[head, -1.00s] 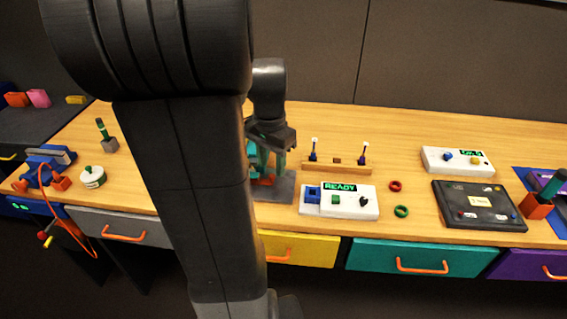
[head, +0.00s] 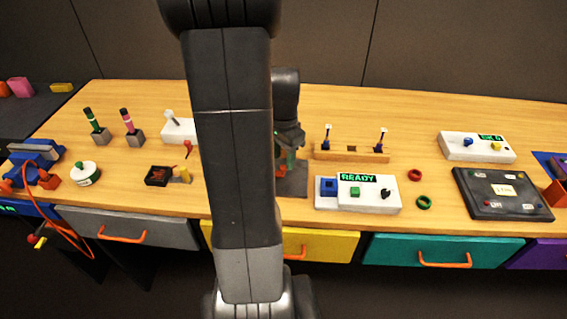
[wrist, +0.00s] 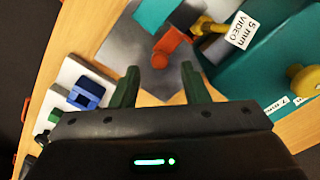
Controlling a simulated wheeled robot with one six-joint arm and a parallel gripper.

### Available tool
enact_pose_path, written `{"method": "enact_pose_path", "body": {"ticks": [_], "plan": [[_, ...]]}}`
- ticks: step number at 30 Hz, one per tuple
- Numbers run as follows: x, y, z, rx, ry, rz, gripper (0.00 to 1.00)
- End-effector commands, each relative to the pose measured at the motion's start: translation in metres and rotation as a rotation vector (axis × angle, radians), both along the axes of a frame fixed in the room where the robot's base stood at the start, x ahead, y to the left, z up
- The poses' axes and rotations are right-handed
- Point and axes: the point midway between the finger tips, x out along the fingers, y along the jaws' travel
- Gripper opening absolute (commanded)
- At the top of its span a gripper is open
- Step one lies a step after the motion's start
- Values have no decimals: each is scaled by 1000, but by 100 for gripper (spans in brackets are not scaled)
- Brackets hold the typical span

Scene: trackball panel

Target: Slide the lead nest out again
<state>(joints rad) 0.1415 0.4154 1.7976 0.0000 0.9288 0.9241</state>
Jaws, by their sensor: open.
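A teal fixture (wrist: 262,68) with a "5 mm VIDEO" label and yellow knobs stands on a grey plate (wrist: 150,50) in the wrist view. An orange-red cylindrical part (wrist: 172,47) lies over the plate, beside a teal block (wrist: 158,12). No part is labelled as the lead nest, so I cannot tell which one it is. My gripper (wrist: 161,74) is open, its green fingers apart and empty, short of the orange-red part. In the head view, my gripper (head: 287,152) is over the plate (head: 293,182); my arm hides most of the fixture.
A white READY box (head: 370,205) with a blue block (head: 327,187) stands right of the plate. A wooden rack (head: 350,154) stands behind it. Red (head: 415,175) and green (head: 424,202) rings and a black panel (head: 500,208) lie further right. Bare tabletop (head: 400,120) lies behind.

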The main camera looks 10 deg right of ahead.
Motion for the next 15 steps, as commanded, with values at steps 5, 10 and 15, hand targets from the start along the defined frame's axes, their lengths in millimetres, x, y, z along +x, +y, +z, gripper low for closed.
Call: {"method": "enact_pose_path", "body": {"ticks": [5,10,15], "plan": [[0,0,-22,0,1,0,41],[0,0,-28,0,0,0,41],[0,0,-28,0,0,0,41]]}}
